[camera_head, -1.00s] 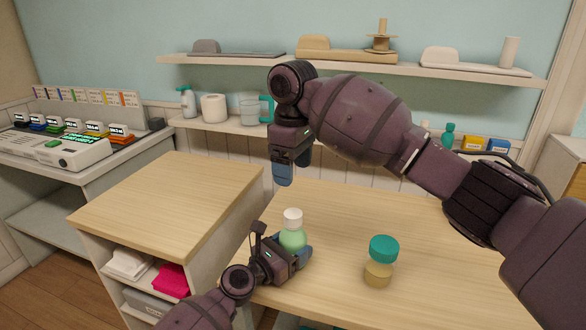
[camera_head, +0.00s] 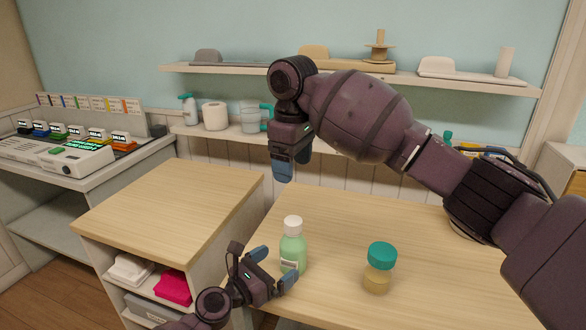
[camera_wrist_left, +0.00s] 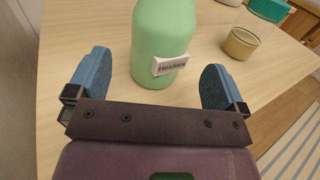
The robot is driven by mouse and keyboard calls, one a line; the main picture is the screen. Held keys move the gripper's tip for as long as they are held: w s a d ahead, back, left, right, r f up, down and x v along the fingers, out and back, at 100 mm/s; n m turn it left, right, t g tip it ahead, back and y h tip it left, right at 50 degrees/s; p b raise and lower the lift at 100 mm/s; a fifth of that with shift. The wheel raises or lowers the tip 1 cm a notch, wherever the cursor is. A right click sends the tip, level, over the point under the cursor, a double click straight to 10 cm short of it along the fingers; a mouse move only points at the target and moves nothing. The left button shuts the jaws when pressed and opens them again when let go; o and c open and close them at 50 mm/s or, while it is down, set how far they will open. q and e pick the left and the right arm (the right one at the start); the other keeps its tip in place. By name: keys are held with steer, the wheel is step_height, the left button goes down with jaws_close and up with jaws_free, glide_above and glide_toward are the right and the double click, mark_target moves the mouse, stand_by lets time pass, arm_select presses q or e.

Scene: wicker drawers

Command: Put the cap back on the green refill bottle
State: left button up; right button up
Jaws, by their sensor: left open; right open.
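The green refill bottle (camera_head: 293,250) stands upright on the wooden table with a white cap (camera_head: 293,223) on its top. In the left wrist view the green bottle (camera_wrist_left: 163,42) carries a small label, and its top is out of frame. My left gripper (camera_head: 272,274) is open beside the bottle's lower left side; in the wrist view its blue fingers (camera_wrist_left: 155,82) are spread, with the bottle just beyond them. My right gripper (camera_head: 283,168) is open, empty, and hangs pointing down above and behind the bottle.
A jar with a teal lid (camera_head: 381,267) stands right of the bottle. A higher wooden-topped cabinet (camera_head: 170,205) is at left. Wall shelves (camera_head: 350,75) run behind. The table (camera_head: 430,265) is clear around the jar.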

arm_select(q)
steer(key=shift+v, duration=2.45)
arm_select(e)
steer(key=shift+s+r, duration=0.1)
steer(key=shift+r, duration=0.55)
arm_select(q)
steer(key=shift+f, duration=0.1)
